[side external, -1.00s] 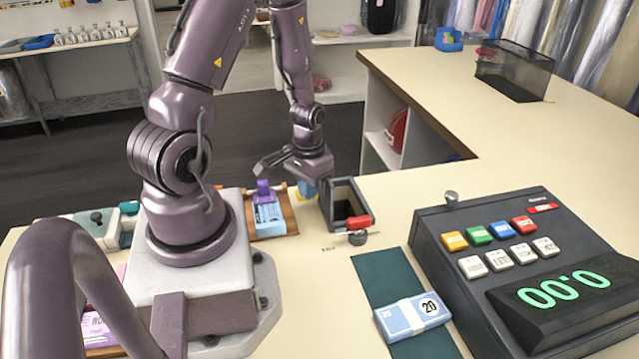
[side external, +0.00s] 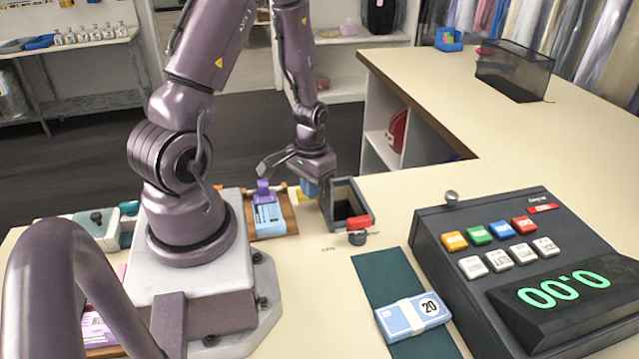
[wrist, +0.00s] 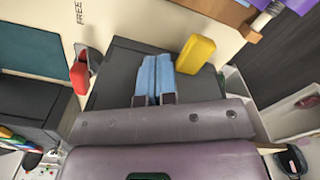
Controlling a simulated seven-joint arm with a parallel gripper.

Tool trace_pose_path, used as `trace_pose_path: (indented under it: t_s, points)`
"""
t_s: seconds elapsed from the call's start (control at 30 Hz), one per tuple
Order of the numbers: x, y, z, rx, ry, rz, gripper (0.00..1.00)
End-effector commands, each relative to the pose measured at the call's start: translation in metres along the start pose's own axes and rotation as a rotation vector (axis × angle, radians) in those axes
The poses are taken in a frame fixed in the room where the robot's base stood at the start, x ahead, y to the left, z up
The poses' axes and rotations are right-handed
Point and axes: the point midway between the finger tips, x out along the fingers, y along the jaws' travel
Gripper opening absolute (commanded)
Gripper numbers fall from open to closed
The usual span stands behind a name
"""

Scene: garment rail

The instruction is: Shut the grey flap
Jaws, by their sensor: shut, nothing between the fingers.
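A dark grey box (side external: 366,207) stands on the counter, right of my gripper in the side view. Its dark opening shows there, and a red piece is at its front. A flat grey panel (wrist: 118,68), which seems to be the grey flap, fills the middle of the wrist view. My gripper (side external: 311,192) is beside the box's left side. Its blue fingers (wrist: 155,60) are together and empty, in front of the panel; I cannot tell whether they touch it. A yellow block (wrist: 195,54) is just right of the fingers in the wrist view.
The red piece (wrist: 80,74) sticks out beside the panel. A wooden tray (side external: 289,212) with a blue-and-purple item lies left of the box. A green mat (side external: 384,274) with a banknote bundle (side external: 412,317) and a cash register (side external: 480,215) stand right.

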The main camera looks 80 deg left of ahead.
Motion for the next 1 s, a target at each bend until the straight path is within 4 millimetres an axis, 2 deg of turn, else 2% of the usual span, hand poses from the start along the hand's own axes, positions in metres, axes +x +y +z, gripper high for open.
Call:
trace_pose_path:
  t_s: [0.83,1.0]
  points:
    - [0.0,0.016,-0.027,0.001,-0.001,0.0,0.0]
    - [-0.009,0.015,-0.027,0.0,0.001,0.0,0.0]
